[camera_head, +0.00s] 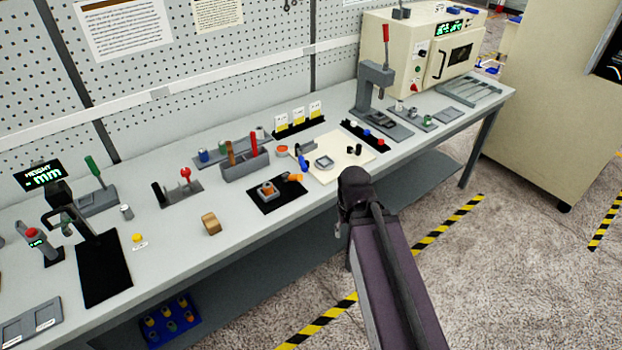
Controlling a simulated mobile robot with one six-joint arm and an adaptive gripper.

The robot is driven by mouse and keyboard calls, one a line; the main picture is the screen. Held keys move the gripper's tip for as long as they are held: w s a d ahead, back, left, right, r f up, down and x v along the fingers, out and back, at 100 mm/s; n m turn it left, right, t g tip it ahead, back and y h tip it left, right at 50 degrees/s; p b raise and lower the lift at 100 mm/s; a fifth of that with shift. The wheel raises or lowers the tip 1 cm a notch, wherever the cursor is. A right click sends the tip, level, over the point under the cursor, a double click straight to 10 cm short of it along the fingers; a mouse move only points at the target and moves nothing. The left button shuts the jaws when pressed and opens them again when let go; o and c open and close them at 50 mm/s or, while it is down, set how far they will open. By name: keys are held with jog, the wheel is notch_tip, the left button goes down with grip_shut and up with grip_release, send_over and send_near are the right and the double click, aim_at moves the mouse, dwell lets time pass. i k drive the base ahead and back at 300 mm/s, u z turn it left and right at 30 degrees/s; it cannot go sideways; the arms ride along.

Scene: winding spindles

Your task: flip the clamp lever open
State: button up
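A small grey fixture holding an orange-brown part (267,190) sits on a black mat (262,206) near the bench front. An orange lever-like piece (293,177) sticks out to its right, roughly level. I cannot tell for sure that this is the clamp lever. Further left, a grey base (184,190) carries an upright red-topped piece (185,174), which also looks like a small clamp. My arm rises from the bottom right, its dark upper end just in front of the bench edge, right of the black mat. No gripper fingers show.
A cream board (325,172) with small parts lies right of the black mat. A wooden block (211,224) is on the left. A grey tool rack (244,165) stands behind. A press with a red lever (386,40) and a cream oven (410,55) are at the far right.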

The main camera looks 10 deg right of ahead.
aim_at(286, 177)
jog(key=z, duration=0.6)
jog(key=k, duration=1.55)
jog(key=u, duration=0.5)
jog(key=i, duration=1)
jog(key=u, duration=0.05)
